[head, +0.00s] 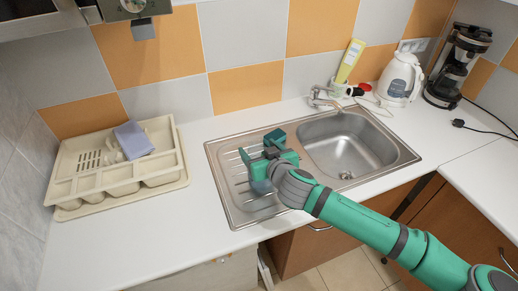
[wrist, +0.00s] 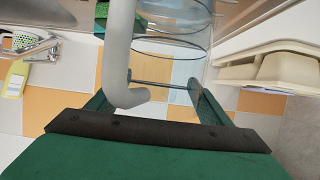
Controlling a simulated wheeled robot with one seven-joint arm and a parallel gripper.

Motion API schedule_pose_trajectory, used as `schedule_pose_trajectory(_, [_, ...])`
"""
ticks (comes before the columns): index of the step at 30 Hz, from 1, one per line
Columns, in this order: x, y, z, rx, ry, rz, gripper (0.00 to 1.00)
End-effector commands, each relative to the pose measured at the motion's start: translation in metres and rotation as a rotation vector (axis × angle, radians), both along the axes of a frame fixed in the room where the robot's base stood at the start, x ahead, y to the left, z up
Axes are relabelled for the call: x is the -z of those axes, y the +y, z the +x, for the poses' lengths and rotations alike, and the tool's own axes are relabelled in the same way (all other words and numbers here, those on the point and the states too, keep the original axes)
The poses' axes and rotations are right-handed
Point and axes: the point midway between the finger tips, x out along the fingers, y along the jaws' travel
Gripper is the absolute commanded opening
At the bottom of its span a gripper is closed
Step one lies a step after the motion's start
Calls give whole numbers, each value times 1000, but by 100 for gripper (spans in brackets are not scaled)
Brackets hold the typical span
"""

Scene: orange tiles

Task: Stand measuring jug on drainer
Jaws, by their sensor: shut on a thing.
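The measuring jug (wrist: 172,45) is clear, with a pale grey handle, and fills the upper middle of the wrist view. In the head view its see-through body (head: 262,186) shows faintly below my gripper (head: 262,152). My gripper, also in the wrist view (wrist: 155,88), is shut on the jug; the exact gripped part is hard to tell. The jug is over the ribbed steel drainer (head: 238,200), left of the sink bowl. It looks about upright. My gripper hides part of it, and I cannot tell whether its base touches the drainer.
The sink bowl (head: 345,150) and tap (head: 322,97) are to the right. A beige rack (head: 165,180) with a purple-grey cloth (head: 133,140) stands left. A yellow bottle (head: 349,62), kettle (head: 400,80) and coffee maker (head: 457,65) stand at the back right.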

Motion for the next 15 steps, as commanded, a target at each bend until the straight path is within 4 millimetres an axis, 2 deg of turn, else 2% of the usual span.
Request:
schedule_pose_trajectory(10, [2,0,0,0,-2,1,18])
schedule_pose_trajectory(11, [3,0,0,0,-1,0,75])
schedule_pose_trajectory(13, [2,0,0,0,-1,0,91])
schedule_pose_trajectory(15, [2,0,0,0,-1,-1,91])
